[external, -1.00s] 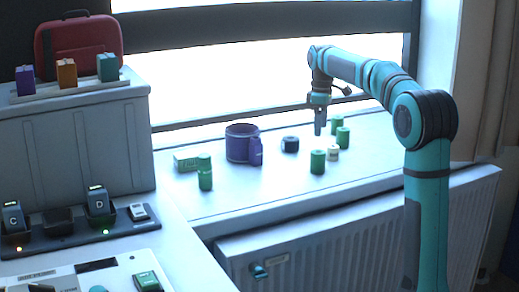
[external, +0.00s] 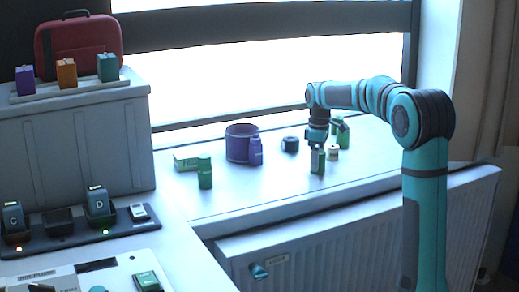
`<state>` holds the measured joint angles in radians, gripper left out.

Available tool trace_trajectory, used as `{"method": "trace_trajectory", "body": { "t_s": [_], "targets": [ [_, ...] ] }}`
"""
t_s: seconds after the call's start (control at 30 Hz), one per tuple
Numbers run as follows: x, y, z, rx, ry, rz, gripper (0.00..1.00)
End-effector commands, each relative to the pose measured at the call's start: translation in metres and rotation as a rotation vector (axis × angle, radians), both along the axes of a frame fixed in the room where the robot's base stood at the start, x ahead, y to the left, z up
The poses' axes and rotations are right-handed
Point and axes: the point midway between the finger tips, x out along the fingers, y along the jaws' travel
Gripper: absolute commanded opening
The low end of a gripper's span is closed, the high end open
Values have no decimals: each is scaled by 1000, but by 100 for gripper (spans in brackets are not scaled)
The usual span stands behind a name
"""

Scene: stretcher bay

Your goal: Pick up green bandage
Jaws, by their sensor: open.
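A green cylinder (external: 317,166), which looks like a green bandage roll, stands upright on the white window ledge. My gripper (external: 318,150) points straight down at it, with the fingers at its upper part. The jaws are open; I cannot tell whether they touch it. Other green cylinders are near: one (external: 343,138) just behind to the right, partly hidden by my arm, and a taller one (external: 205,173) further left.
A small cream roll (external: 333,153) stands close to the right of my gripper. A dark blue roll (external: 290,144), a purple mug (external: 240,143), a purple bottle (external: 256,151) and a green box (external: 186,162) are to the left. The ledge front is clear.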

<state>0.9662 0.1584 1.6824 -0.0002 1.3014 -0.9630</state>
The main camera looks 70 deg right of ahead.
Motion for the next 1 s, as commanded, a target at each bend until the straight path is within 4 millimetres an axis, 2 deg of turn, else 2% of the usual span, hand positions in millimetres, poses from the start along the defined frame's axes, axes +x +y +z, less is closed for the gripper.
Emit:
{"method": "trace_trajectory", "body": {
  "t_s": [0.1, 0.3, 0.53, 0.57, 0.83, 1.0],
  "targets": [
    [0, 0, -8, -1, 0, 0, 70],
    [0, 0, -8, -1, -1, -1, 68],
    [0, 0, -8, -1, 0, -1, 23],
    [0, 0, -8, -1, 0, -1, 21],
    [0, 0, -6, -1, -1, -1, 21],
    [0, -1, 13, -3, -2, -1, 21]
  ]
}}
